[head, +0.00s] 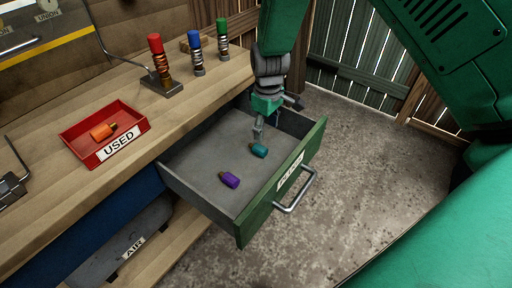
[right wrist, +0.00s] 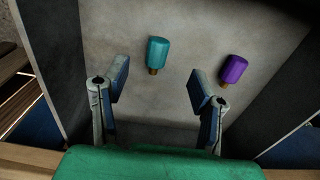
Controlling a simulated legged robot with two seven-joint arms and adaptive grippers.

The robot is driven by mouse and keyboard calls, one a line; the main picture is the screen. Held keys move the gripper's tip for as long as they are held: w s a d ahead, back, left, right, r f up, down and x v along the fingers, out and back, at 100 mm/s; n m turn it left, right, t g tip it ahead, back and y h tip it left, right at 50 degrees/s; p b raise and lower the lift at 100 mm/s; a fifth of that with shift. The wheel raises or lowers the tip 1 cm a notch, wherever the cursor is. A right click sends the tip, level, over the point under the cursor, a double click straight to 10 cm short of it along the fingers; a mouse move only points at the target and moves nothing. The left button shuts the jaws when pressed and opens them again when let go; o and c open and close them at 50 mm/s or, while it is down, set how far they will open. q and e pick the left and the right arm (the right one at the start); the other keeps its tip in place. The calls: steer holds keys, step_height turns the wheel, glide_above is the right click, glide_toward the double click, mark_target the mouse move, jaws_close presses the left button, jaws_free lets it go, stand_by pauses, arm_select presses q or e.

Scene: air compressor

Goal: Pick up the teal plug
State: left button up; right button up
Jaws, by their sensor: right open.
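The teal plug (head: 259,150) lies on the floor of the open drawer (head: 205,145), close to my right gripper (head: 262,128). In the right wrist view the teal plug (right wrist: 157,54) lies beyond the fingertips, left of the middle of the gap, with its brass end toward the gripper. My right gripper (right wrist: 158,85) is open and empty, with its fingers spread wide. In the head view the arm hides part of the drawer's back right corner. My left gripper is not in view.
A purple plug (head: 229,180) lies in the drawer, also seen in the right wrist view (right wrist: 234,69). The drawer has raised walls and a green front with a handle (head: 297,192). A red tray (head: 75,141) holding an orange plug (head: 102,131) and spring-wrapped posts stand on the bench.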

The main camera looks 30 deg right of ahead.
mark_target(264, 149)
steer(key=f, duration=0.5)
steer(key=shift+w+d, duration=0.1)
steer(key=shift+d, duration=0.15)
steer(key=shift+a+f+b, duration=0.2)
steer(key=shift+f+b, duration=0.1)
steer(key=shift+f, duration=0.05)
steer(key=f, duration=0.4)
steer(key=shift+w+a+f+b, duration=0.1)
steer(key=shift+a+f+b, duration=0.15)
steer(key=shift+b, duration=0.1)
steer(key=shift+d+f, duration=0.15)
steer(key=shift+d, duration=0.1)
steer(key=c, duration=1.1)
steer(key=shift+a, duration=0.15)
jaws_close()
